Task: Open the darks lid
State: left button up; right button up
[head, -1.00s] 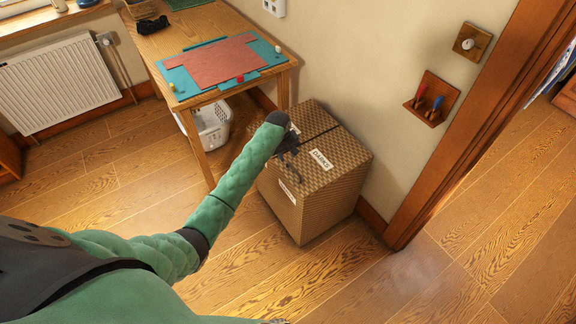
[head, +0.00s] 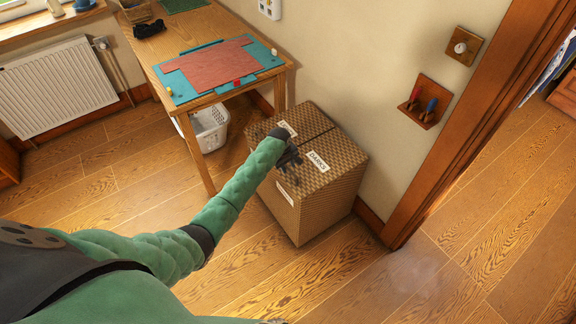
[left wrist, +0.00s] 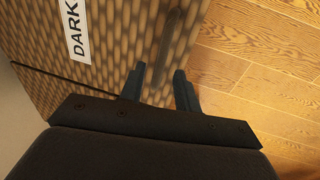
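The woven hamper (head: 330,195) stands on the floor against the wall. Its top is split by a dark seam, and both lid halves look shut. The darks lid (head: 338,145) is the right half, with a white DARKS label (head: 317,161); the label also shows in the left wrist view (left wrist: 75,30). A dark, narrow handle-like strip (left wrist: 167,42) lies near the lid's front edge. My left gripper (head: 291,163) is over the front of the hamper top. In the left wrist view its fingers (left wrist: 159,77) are apart and empty, pointing towards the strip. Contact cannot be told. My right gripper is out of view.
A wooden table (head: 150,60) with a teal and red mat (head: 215,70) stands left of the hamper, with a white basket (head: 210,130) under it. A wall rack (head: 425,100) and door frame (head: 470,120) are at the right. The floor in front is clear.

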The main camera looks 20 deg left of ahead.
pick_arm(q)
jog(key=shift+d+f, duration=0.1)
jog(key=shift+f, duration=0.25)
jog(key=shift+c, duration=0.2)
grip_shut()
jog(key=shift+w+r, duration=0.1)
jog(key=shift+w, duration=0.05)
